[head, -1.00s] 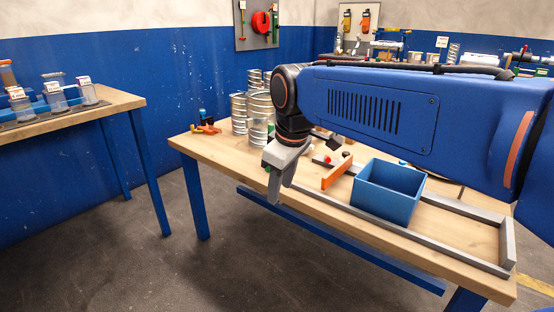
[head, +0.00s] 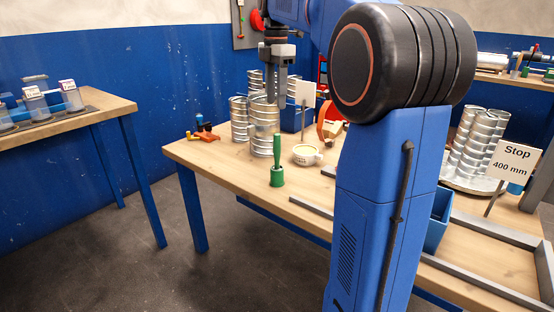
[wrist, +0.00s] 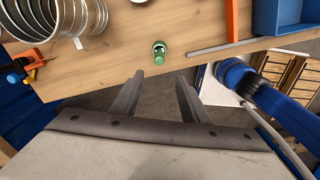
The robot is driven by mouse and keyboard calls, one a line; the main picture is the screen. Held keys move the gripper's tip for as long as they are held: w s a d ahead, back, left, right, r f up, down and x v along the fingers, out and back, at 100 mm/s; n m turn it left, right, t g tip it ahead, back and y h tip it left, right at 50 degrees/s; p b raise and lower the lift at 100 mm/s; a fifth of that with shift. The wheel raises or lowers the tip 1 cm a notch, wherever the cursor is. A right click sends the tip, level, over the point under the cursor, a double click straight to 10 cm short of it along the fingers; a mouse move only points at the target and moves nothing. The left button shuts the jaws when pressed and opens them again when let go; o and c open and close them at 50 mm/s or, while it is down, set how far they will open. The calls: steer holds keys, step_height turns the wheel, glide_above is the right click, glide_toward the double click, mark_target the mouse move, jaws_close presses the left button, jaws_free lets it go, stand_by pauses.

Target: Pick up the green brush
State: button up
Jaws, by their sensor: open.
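In the wrist view the brush (wrist: 159,50) shows from above, near the table edge and just beyond my fingertips. My gripper (head: 277,100) points down, above the brush and apart from it. In the wrist view my gripper (wrist: 155,84) has its two fingers spread with nothing between them.
Silver spiral ducts (head: 263,125) stand close behind the brush. A white bowl (head: 306,154) is to its right. Small orange and blue items (head: 205,130) lie at left. A blue bin (head: 437,222) and grey rails (head: 480,280) are at right, partly behind my arm.

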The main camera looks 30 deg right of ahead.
mark_target(276, 134)
step_height(276, 134, down, 12)
steer(key=shift+r, duration=0.1)
steer(key=shift+w+d+f, duration=0.1)
steer(key=shift+d+f, duration=0.05)
steer(key=shift+f, duration=1.25)
steer(key=shift+d+f, duration=0.15)
steer(key=shift+f, duration=1.2)
jaws_close()
